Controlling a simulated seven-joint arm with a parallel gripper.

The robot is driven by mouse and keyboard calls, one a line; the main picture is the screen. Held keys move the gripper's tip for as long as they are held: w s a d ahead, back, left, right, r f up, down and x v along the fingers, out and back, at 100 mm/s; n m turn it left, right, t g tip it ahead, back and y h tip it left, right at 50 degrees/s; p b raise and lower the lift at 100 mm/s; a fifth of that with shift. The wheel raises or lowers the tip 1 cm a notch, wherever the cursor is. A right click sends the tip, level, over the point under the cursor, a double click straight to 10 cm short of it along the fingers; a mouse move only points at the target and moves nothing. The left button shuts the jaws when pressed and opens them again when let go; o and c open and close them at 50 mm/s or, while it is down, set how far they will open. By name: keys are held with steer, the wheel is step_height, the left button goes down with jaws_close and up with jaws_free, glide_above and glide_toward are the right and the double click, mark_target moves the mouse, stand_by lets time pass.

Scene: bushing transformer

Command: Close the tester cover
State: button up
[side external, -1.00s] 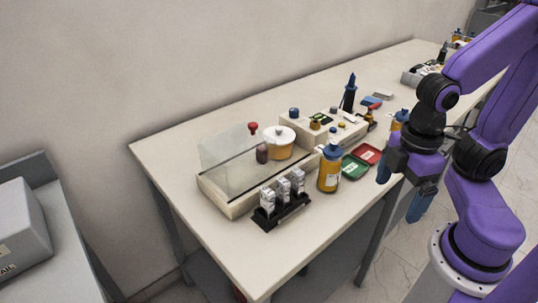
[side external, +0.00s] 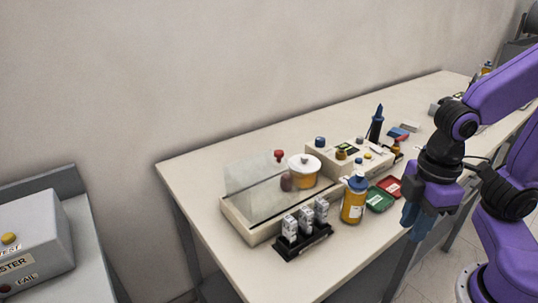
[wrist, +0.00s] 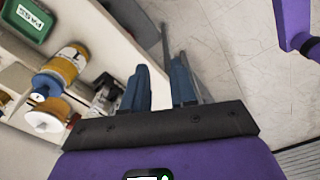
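A clear panel (side external: 254,174), which looks like the cover, stands raised along the back of a low cream tester base (side external: 238,228) on the bench. On the base are a white-lidded amber pot (side external: 304,178), a dark red piece (side external: 286,182) and a red knob (side external: 279,155). A grey box (side external: 30,235) at far left carries partly cut-off lettering ending in "STER" and a "FAIL" label. My gripper (side external: 412,228) hangs fingers down by the bench's front edge, right of the base and apart from it. In the wrist view, my gripper (wrist: 160,75) is open and empty.
A cream control box (side external: 350,158) is behind. The bench's front left is clear.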

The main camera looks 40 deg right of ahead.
steer(key=shift+y, duration=0.3)
steer(key=w+a+r, duration=0.1)
steer(key=w, duration=0.1)
steer(key=w+a+r, duration=0.1)
steer(key=w, duration=0.1)
steer(key=w+a, duration=0.1)
steer(key=a, duration=0.1)
steer(key=shift+w+a+r, duration=0.1)
steer(key=shift+w+r, duration=0.3)
jaws_close()
step_height(320, 180, up, 10)
steer(key=f+t+y, duration=0.1)
steer(key=t+y, duration=0.1)
glide_above(264, 162)
steer(key=d, duration=0.1)
steer(key=x, duration=0.5)
steer(key=s+x, duration=0.1)
steer(key=x, duration=0.2)
steer(key=shift+w+a+f, duration=0.1)
steer(key=shift+f, duration=0.1)
steer(key=shift+s+d+f, duration=0.25)
steer(key=shift+d+f, duration=0.05)
steer(key=shift+d, duration=0.2)
steer(key=shift+s+d+f, duration=0.25)
steer(key=shift+d+f, duration=0.1)
steer(key=shift+d, duration=0.15)
steer(key=shift+s+d+f, duration=0.15)
steer(key=shift+s+d, duration=0.15)
steer(key=shift+d, duration=0.25)
